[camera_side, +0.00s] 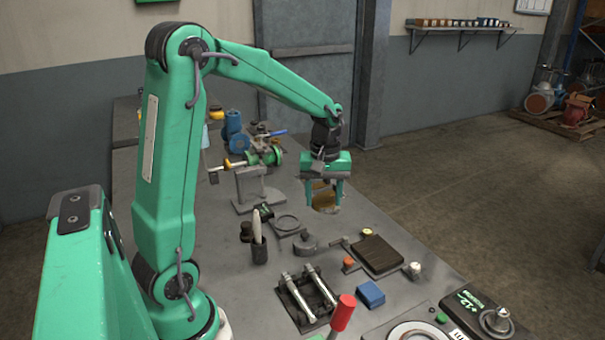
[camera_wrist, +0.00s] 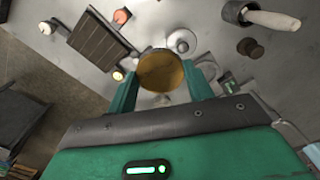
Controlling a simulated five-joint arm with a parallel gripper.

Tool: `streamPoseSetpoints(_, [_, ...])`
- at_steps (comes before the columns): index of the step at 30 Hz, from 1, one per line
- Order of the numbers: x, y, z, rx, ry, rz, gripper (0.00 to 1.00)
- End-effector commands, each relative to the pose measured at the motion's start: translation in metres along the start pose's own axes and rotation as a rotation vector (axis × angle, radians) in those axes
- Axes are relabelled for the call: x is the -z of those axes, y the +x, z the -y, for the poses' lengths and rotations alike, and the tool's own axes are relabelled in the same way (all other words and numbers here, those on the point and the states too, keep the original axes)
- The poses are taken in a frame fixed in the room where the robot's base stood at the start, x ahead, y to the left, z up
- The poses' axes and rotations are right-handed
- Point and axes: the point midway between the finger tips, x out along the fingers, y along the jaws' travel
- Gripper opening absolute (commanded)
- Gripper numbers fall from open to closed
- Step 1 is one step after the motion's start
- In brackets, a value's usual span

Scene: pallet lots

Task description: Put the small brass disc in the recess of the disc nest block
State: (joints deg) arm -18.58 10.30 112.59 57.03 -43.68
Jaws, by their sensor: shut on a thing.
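The small brass disc (camera_wrist: 161,72) is between the two fingers of my gripper (camera_wrist: 161,88) in the wrist view, its round face toward the camera. In the side view my gripper (camera_side: 325,192) points down over the bench, shut on the disc (camera_side: 324,200); how far the disc is above the bench is hard to tell. What looks like the disc nest block (camera_side: 286,223), a low grey block with a round recess, lies left of and nearer than my gripper. Its recess looks empty. In the wrist view a pale ring (camera_wrist: 207,66) shows partly behind the right finger.
A grey knobbed weight (camera_side: 305,243) stands just in front of the block. A dark cup with a pale handle (camera_side: 258,240) is to its left. A dark board with lamps (camera_side: 378,254), a blue block (camera_side: 370,293) and a green valve on a stand (camera_side: 262,158) are also near.

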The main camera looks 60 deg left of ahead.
Motion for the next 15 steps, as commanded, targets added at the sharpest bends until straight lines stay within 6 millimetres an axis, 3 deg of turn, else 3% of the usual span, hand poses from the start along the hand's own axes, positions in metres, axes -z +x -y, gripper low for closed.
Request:
streamPoseSetpoints(6, [0.015,0.007,0.021,-0.001,-0.218,-0.001,0.19])
streamPoseSetpoints(15, [0.019,0.009,0.028,-0.001,-0.292,-0.001,0.19])
